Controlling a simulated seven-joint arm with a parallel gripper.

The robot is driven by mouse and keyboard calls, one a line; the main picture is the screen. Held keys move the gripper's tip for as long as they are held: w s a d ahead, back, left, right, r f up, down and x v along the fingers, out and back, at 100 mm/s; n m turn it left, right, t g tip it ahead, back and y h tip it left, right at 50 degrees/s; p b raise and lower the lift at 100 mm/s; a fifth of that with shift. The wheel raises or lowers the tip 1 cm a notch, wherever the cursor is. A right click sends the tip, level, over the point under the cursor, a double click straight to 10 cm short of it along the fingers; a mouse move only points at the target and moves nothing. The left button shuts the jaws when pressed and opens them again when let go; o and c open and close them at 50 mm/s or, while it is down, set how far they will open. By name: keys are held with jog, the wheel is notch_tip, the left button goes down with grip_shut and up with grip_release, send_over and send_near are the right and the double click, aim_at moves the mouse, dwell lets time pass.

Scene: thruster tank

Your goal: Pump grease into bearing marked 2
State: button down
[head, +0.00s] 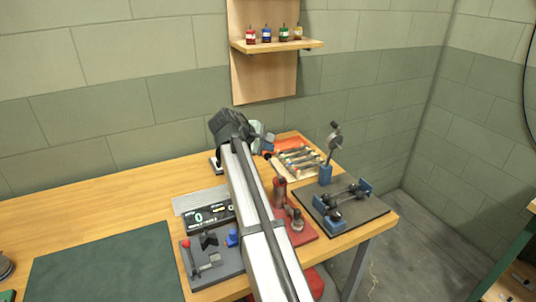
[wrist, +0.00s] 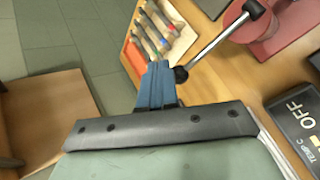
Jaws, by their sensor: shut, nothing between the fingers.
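A black plate (head: 318,204) at the bench's right end carries blue bearing blocks (head: 365,187) (head: 334,222) with a dark shaft between them. Number marks are too small to read, so I cannot tell which is 2. A blue stand (head: 326,173) with a grey tilted upper part stands behind the plate. I cannot tell for sure which device is the grease pump. My gripper (head: 268,149) is left of the blue stand, over the back of the bench, with its blue fingers (wrist: 158,66) together and empty. In the wrist view a black-knobbed lever (wrist: 217,43) shows just beside the fingertips.
Screwdrivers lie in a tray (head: 297,162) by my gripper. A red-based device (head: 297,222) stands right of my arm. A display (head: 208,217) and grey fixture (head: 215,267) are left. A green mat (head: 105,265) is clear. Small bottles (head: 267,33) stand on the wall shelf.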

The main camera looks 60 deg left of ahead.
jog(key=shift+r, duration=0.35)
jog(key=shift+d+r, duration=0.2)
jog(key=shift+r, duration=0.55)
jog(key=shift+d+r, duration=0.25)
jog(key=shift+r, duration=0.55)
jog(key=shift+d+r, duration=0.2)
jog(key=shift+r, duration=0.55)
jog(key=shift+w, duration=0.1)
